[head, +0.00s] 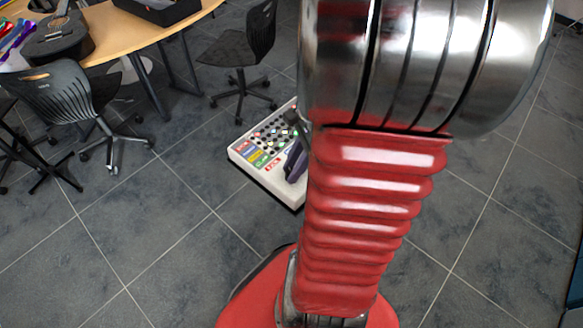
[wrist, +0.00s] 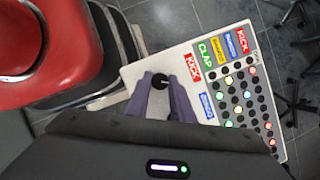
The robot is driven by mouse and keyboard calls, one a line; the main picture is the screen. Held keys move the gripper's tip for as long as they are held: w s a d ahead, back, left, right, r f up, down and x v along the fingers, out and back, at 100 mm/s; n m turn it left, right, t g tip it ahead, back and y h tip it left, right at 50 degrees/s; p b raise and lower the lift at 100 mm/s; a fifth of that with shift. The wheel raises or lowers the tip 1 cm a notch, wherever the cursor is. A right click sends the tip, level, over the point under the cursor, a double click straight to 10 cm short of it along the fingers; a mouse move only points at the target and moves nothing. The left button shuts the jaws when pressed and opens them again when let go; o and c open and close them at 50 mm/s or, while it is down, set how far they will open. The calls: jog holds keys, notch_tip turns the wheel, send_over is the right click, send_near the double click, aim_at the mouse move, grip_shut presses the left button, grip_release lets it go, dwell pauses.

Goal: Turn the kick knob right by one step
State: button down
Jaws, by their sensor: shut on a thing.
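The white instrument panel (head: 262,181) shows in the head view left of my arm, and in the wrist view (wrist: 137,72) it fills the middle. A black round knob (wrist: 160,83) sits near its edge, beside a red KICK label (wrist: 193,67). My gripper (wrist: 160,78) has its two purple fingers on either side of this knob and is shut on it. In the head view my gripper (head: 294,162) is over the panel, partly hidden by my arm. I cannot make out a pointer mark on the knob.
Coloured labels, including CLAP (wrist: 207,56) and a second KICK (wrist: 243,40), and several round lit and dark buttons (wrist: 238,98) cover the panel.

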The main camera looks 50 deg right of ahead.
jog(key=shift+d, duration=0.15)
jog(key=c, duration=1.6)
grip_release()
jog(key=shift+o, duration=0.2)
jog(key=shift+r, duration=0.1)
jog(key=v, duration=1.3)
jog(key=shift+r, duration=0.25)
